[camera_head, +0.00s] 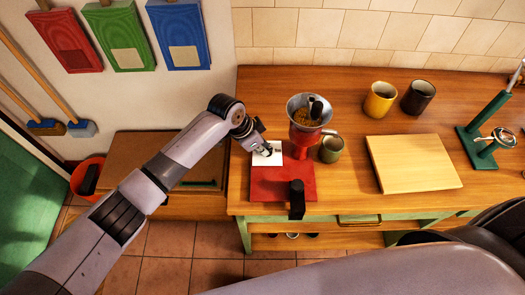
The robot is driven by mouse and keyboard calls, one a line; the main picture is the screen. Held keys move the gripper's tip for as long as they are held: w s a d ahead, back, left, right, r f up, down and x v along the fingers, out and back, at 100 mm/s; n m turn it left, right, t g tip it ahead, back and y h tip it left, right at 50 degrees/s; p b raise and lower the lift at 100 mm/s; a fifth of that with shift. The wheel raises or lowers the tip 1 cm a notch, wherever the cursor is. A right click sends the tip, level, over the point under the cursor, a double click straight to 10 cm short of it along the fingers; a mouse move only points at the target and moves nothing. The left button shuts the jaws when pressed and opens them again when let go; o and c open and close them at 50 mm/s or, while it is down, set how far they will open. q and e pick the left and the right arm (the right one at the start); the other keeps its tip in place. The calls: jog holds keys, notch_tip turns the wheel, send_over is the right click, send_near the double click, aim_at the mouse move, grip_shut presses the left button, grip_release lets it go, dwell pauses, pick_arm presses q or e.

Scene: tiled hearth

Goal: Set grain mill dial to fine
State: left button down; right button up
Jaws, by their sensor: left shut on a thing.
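The red grain mill (303,139) stands on the wooden counter, with a metal hopper (296,103) holding brown grain. Its red base (275,186) carries a white panel (275,158) at the back left. My left gripper (263,150) reaches in from the left and points down at this panel. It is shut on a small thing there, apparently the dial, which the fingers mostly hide. I cannot read the dial's setting or marks. A black upright handle (297,199) stands at the base's front edge. My right gripper is not in view.
A green cup (331,149) stands close to the mill's right side. A pale board (413,164) lies further right, with a yellow mug (380,100) and a dark mug (418,97) behind it. A green stand (484,132) is at the far right. Tiled wall runs behind.

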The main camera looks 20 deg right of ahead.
pick_arm(q)
jog(key=shift+w+f+m+g+b, duration=0.15)
jog(key=shift+m+g+b, duration=0.25)
jog(key=shift+m+b, duration=0.5)
jog(key=c, duration=1.7)
grip_release()
jog(key=v, duration=1.2)
